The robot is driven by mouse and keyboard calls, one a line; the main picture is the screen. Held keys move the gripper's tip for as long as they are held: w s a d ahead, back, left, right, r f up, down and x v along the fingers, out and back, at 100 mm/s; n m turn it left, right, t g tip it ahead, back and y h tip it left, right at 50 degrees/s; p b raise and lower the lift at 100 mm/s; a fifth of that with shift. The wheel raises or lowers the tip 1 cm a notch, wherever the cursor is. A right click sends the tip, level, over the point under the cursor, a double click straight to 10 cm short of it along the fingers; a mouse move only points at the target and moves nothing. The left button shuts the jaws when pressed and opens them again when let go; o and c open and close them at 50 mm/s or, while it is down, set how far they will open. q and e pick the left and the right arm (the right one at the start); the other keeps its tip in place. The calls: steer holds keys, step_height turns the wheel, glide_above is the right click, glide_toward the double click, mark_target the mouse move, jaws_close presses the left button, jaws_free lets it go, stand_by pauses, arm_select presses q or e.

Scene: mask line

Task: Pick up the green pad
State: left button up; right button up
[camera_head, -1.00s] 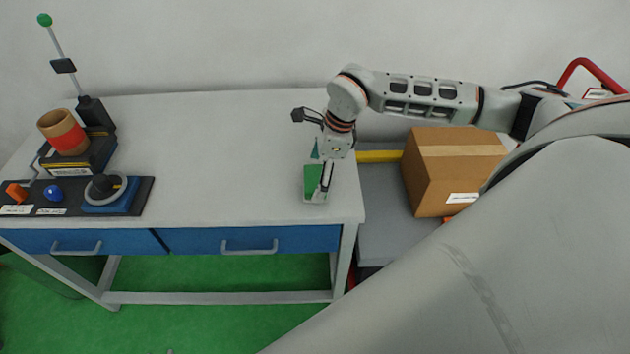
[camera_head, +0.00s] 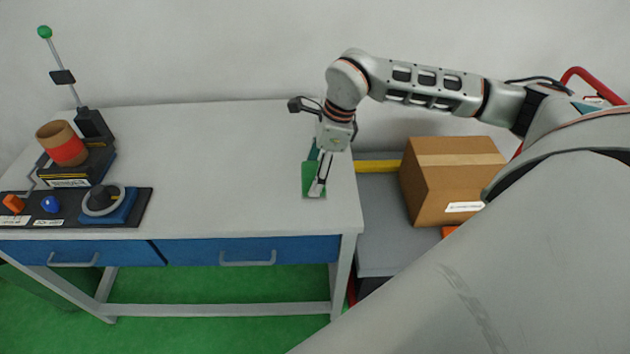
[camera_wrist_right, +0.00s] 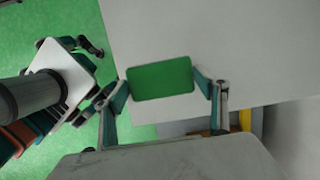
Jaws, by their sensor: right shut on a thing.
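The green pad (camera_head: 308,178) is a flat, rectangular plate near the right end of the grey table. My right gripper (camera_head: 319,187) comes down from above and is shut on it. The pad seems to be a little above the tabletop, though the gap is hard to judge. In the right wrist view the pad (camera_wrist_right: 160,80) lies between the two fingers of my right gripper (camera_wrist_right: 163,88), touching or nearly touching both. Part of the pad is hidden by a finger in the head view.
The middle of the grey table (camera_head: 220,150) is clear. A black control panel (camera_head: 130,210) with knobs, a brown and red roll (camera_head: 65,145) and a green-topped pole (camera_head: 62,77) stand at the left. A cardboard box (camera_head: 440,185) sits right of the table.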

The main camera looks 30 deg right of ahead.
mark_target(315, 174)
step_height(315, 174, up, 15)
steer(key=shift+f, duration=0.1)
